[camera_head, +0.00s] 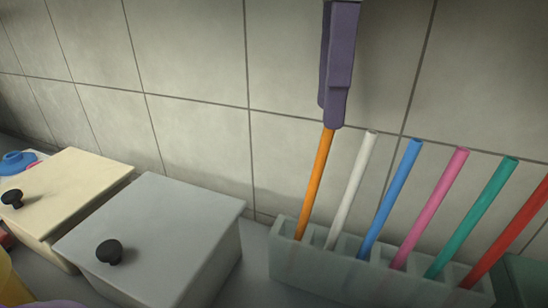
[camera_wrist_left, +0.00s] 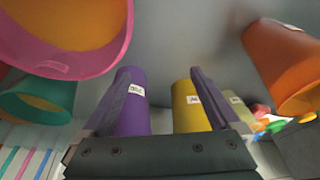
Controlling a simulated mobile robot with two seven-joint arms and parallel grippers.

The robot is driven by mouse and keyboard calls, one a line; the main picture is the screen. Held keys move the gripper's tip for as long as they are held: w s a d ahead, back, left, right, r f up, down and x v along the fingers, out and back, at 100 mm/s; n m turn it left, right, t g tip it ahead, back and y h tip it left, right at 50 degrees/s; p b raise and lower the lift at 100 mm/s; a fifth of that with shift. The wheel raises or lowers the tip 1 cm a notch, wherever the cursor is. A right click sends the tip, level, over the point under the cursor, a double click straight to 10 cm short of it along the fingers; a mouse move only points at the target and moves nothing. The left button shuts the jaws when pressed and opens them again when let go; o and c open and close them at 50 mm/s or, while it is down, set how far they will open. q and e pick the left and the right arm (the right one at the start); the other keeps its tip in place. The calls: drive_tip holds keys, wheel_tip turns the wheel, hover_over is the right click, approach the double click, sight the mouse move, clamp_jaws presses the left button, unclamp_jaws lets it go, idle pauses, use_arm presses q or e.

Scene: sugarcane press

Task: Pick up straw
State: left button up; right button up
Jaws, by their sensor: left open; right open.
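Several straws stand tilted in a pale translucent holder (camera_head: 350,284) against the wall in the head view. They are orange (camera_head: 318,180), white (camera_head: 352,190), blue (camera_head: 390,199), pink (camera_head: 430,208), green (camera_head: 473,216) and red (camera_head: 510,232). My right gripper (camera_head: 333,118), with purple fingers, points down at the top of the orange straw. The fingers overlap the straw's upper end and hide it. The gap between them is hard to see. My left gripper (camera_wrist_left: 162,76) is open and empty in the left wrist view, with cups beyond its fingers.
A grey box (camera_head: 175,225) and a cream box (camera_head: 75,185), both with black knobs, stand left of the holder. The left wrist view shows a purple cup (camera_wrist_left: 133,115), a yellow cup (camera_wrist_left: 188,112), an orange cup (camera_wrist_left: 285,65) and a large pink-rimmed container (camera_wrist_left: 75,67).

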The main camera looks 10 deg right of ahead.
sight(319, 165)
drive_tip(key=f, duration=0.8)
drive_tip(key=shift+s+a+f+b, duration=0.15)
drive_tip(key=shift+a+f+b, duration=0.1)
drive_tip(key=shift+b, duration=0.05)
drive_tip(key=shift+c, duration=0.2)
clamp_jaws()
idle(0.8)
